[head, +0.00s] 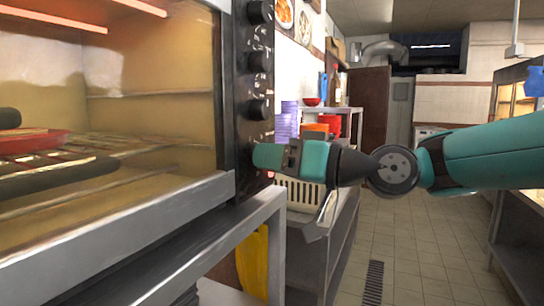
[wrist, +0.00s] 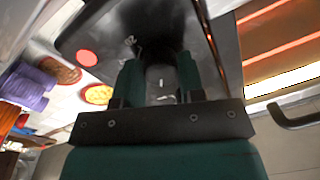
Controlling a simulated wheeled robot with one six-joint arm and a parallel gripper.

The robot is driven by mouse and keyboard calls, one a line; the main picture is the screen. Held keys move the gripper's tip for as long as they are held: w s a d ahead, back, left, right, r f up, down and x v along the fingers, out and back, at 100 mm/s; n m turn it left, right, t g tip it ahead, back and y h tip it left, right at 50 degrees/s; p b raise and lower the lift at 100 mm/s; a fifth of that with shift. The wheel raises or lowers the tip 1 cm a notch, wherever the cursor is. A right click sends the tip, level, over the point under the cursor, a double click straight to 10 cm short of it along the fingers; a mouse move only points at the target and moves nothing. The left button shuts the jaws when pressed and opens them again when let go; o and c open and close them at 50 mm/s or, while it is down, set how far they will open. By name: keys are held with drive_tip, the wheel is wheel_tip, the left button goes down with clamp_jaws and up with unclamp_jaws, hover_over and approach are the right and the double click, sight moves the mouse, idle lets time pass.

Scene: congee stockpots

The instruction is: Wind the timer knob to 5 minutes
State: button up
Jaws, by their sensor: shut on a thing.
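The oven's dark control panel (head: 244,90) carries a column of black knobs, with an upper knob (head: 260,12), a middle knob (head: 259,60) and a lower knob (head: 259,109) visible. My gripper (head: 262,156) is at the panel below these, its teal fingers pointing at the panel face. In the wrist view the two green fingers stand on either side of a dark knob (wrist: 160,78), shut on it. This is the lowest knob, taken as the timer knob. A small pale mark shows on it. Its dial scale is too dark to read, and my gripper hides it in the head view.
The oven's glass door (head: 110,100) with its handle fills the left. A red round light (wrist: 87,57) sits on the panel beside the knob. A shelf with a cream basket (head: 300,192) and purple stacked bowls (head: 286,125) stands behind. The tiled aisle is clear.

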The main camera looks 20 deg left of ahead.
drive_tip(key=shift+m, duration=0.9)
drive_tip(key=o, duration=0.9)
drive_tip(key=d+b, duration=0.1)
drive_tip(key=d, duration=0.4)
drive_tip(key=d+b, duration=0.1)
drive_tip(key=d, duration=0.5)
drive_tip(key=d+b, duration=0.2)
drive_tip(key=d, duration=0.4)
drive_tip(key=shift+s+d+f, duration=0.2)
drive_tip(key=shift+s+f, duration=0.1)
drive_tip(key=shift+s, duration=0.05)
